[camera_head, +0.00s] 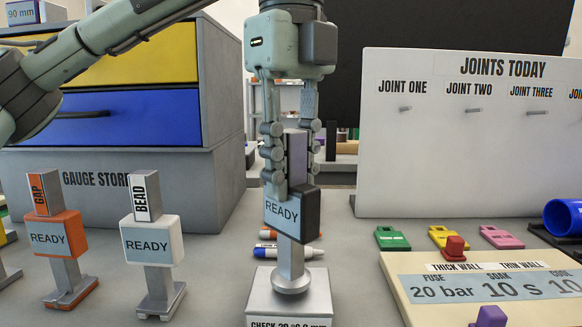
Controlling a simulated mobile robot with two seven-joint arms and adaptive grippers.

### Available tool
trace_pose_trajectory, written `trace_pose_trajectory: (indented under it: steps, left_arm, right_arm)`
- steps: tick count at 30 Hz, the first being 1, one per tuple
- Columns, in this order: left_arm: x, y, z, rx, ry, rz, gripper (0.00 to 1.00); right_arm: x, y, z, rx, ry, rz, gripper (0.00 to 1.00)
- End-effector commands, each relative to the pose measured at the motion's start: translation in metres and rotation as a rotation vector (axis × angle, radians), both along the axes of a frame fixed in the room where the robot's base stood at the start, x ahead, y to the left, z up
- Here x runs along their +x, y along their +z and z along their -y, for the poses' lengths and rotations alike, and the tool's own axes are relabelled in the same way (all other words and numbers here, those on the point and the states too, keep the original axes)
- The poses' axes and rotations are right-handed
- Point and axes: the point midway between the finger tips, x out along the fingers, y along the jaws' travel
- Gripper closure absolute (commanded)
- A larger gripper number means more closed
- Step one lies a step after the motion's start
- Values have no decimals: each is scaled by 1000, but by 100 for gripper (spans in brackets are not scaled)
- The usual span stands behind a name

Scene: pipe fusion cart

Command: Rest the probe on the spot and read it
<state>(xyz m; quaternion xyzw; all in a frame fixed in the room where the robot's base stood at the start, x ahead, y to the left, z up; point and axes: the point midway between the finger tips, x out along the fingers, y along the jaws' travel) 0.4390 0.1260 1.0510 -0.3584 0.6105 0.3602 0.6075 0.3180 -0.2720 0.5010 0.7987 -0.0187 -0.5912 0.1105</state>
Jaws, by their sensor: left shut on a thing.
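My left gripper (292,180) comes down from above and is shut on the grey upper handle of a dark-cased probe (283,214). The probe is upright, and its display reads READY. Its round foot (291,282) is at the top of a pale metal block (258,302), near the middle; I cannot tell whether it touches or hovers just above. The block's front label is cut off by the picture's lower edge and starts with CHECK. My right gripper is out of view.
An orange GAP gauge (57,240) and a white BEAD gauge (152,240) stand at left, both reading READY. Markers (285,252) lie behind the block. Coloured clips (446,238), a settings panel (480,267) and the JOINTS TODAY board (450,160) are at right.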

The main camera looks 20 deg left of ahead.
Motion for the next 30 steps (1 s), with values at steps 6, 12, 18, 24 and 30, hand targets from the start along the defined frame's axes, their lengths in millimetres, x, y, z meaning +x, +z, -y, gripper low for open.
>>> trace_pose_trajectory:
  steps: [6,12,18,24,30]
  left_arm:
    - [0,-3,0,0,0,1,100]
    - [0,-5,0,0,0,1,100]
    - [0,-8,0,0,0,1,100]
    - [0,-8,0,0,0,1,100]
    - [0,-8,0,0,0,1,100]
  right_arm:
    - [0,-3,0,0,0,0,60]
    - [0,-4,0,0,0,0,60]
    - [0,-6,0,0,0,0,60]
    - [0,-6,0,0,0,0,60]
    - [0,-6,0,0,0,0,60]
